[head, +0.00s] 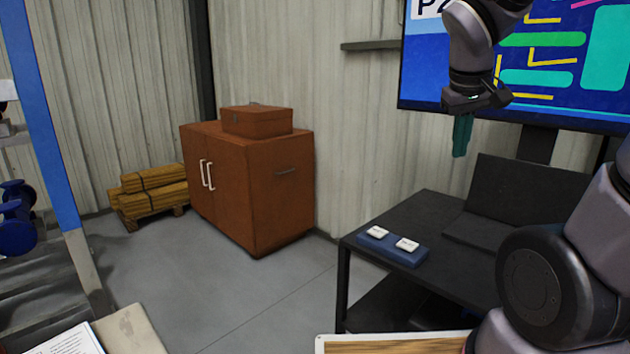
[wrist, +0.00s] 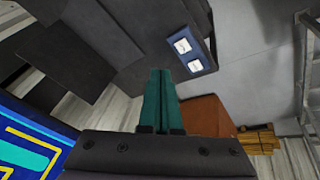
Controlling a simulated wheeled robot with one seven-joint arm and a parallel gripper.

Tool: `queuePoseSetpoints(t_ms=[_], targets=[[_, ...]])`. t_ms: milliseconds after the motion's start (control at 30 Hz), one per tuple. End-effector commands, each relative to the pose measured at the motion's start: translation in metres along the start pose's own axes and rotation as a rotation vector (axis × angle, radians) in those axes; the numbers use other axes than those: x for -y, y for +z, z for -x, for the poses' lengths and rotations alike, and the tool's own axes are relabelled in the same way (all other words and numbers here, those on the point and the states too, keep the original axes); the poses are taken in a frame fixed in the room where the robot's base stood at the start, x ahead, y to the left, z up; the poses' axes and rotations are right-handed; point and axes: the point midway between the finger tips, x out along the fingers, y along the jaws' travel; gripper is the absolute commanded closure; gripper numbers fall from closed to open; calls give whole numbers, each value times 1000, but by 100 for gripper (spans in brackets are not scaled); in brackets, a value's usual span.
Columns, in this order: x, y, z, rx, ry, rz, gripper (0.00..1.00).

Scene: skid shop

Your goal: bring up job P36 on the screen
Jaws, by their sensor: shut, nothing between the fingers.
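The screen (head: 600,110) is at the top right of the head view, cut off by the frame. Its white label begins with "P"; the rest is cropped or behind my arm, so I cannot read the job number. The screen also shows at the lower left of the wrist view (wrist: 30,150). A blue box with two white buttons (head: 393,248) sits on the dark desk's near left part; it shows in the wrist view too (wrist: 193,55). My gripper (head: 461,150), with teal fingers, is shut and empty, pointing down, above and apart from the button box.
The dark desk (head: 440,210) also carries a black laptop-like panel (head: 520,195). A brown cabinet (head: 270,190) with a box (head: 257,121) on top stands by the wall. A blue-posted rack (head: 50,130) is at left. The floor between is open.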

Motion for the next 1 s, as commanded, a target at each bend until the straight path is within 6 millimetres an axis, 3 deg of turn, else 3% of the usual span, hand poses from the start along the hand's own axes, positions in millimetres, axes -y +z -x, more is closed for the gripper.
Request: queuePoseSetpoints(t_ms=[200, 400, 1000], targets=[[12, 25, 51, -125, -211, -312, 100], [23, 35, 80, -199, -353, -472, 100], [26, 36, 87, -216, -391, -510, 100]])
